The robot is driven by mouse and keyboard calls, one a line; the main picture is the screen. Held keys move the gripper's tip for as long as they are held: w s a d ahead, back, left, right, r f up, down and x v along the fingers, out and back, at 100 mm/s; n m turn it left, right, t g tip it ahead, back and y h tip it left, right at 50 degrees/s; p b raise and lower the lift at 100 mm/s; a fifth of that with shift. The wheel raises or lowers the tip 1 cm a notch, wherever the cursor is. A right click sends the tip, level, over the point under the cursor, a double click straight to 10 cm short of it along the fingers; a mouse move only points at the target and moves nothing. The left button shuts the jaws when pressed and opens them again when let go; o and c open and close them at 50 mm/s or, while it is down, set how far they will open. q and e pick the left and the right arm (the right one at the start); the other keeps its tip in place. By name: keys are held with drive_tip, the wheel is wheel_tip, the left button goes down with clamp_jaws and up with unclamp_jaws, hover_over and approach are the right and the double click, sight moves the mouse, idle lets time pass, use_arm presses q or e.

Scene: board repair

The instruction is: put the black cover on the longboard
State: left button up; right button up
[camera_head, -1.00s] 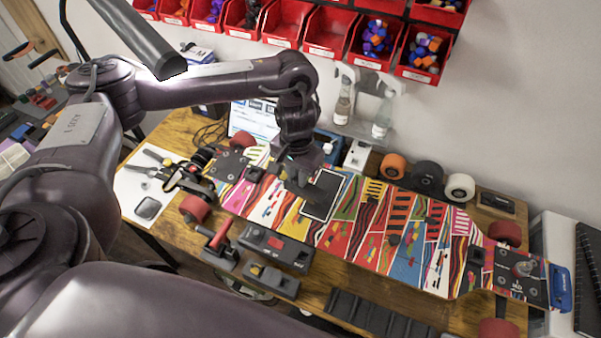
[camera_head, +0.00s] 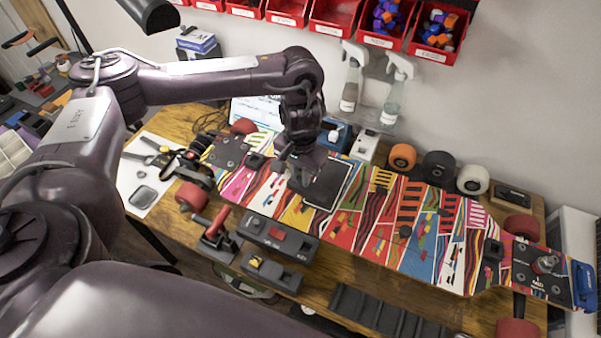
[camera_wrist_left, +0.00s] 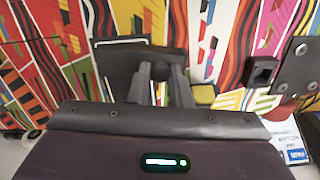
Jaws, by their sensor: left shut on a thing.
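The longboard (camera_head: 385,220) lies deck-side in view on the wooden table, covered in bright multicoloured patterns, with red wheels at its ends. The black cover (camera_head: 328,186) is a flat dark plate over the deck's left half, beside a thin white outline. My left gripper (camera_head: 300,182) points down at the cover's left part and is shut on it. In the left wrist view the two fingers (camera_wrist_left: 160,75) are close together over the black cover (camera_wrist_left: 122,62). I cannot tell whether the cover touches the deck. My right gripper is not in view.
Orange, black and white wheels (camera_head: 438,167) stand behind the board. A dark tool block (camera_head: 277,238) and a red-handled tool (camera_head: 216,230) lie in front. Spray bottles (camera_head: 393,95) stand at the back, below red bins (camera_head: 385,22). A laptop (camera_head: 258,112) is behind the arm.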

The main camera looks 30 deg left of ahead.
use_arm(q)
drive_tip(key=shift+f, duration=0.3)
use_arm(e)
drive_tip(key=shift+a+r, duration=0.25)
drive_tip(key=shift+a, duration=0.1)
use_arm(q)
drive_tip(key=shift+f+p, duration=0.3)
drive_tip(key=shift+p, duration=0.2)
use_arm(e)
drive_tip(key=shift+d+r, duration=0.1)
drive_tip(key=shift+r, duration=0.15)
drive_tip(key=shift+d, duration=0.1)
use_arm(q)
drive_tip(key=o, duration=0.9)
drive_tip(key=shift+c, duration=0.3)
drive_tip(key=shift+c, duration=0.6)
drive_tip(key=shift+r, duration=0.1)
